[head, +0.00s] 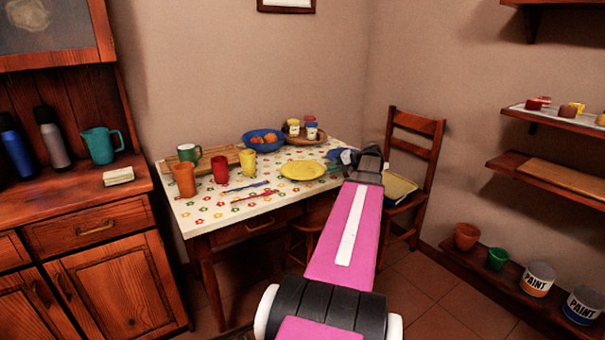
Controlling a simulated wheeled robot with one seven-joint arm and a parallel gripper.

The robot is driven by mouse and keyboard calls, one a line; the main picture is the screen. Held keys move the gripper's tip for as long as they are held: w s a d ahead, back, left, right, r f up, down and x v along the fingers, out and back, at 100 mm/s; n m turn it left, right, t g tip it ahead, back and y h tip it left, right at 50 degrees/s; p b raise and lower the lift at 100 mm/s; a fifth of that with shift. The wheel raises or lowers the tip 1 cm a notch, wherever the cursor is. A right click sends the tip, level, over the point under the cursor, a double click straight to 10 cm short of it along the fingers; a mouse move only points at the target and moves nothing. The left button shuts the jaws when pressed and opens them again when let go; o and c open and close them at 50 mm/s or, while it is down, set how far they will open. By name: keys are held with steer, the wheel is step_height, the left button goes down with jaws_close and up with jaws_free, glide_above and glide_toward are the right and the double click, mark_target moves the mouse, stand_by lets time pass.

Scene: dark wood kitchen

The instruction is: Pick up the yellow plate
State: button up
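The yellow plate (302,170) lies flat on the table with the flowered cloth (215,211), near the table's right side. My pink arm reaches up from the bottom of the head view. My gripper (352,156) is at the arm's far end, just to the right of the plate, and looks apart from it in the picture. The fingers are small and dark, so I cannot tell whether they are open or shut. Part of a blue item (336,153) shows beside the gripper.
Orange (184,180), red (220,170) and yellow (248,163) cups stand left of the plate. A blue bowl (252,146) with orange fruit and a tray with jars (311,131) are behind it. A wooden chair (417,150) stands right of the table. Wall shelves (560,175) are further right.

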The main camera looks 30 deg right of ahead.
mark_target(325, 176)
steer(key=x, duration=0.3)
steer(key=shift+a, duration=0.2)
jaws_close()
steer(key=shift+r, duration=0.45)
steer(key=r, duration=0.3)
steer(key=shift+a+r, duration=0.25)
steer(key=shift+r, duration=0.05)
steer(key=s+a+r, duration=0.1)
steer(key=a+r, duration=0.5)
steer(key=a, duration=0.5)
steer(key=shift+s+r, duration=0.15)
steer(key=shift+r, duration=0.1)
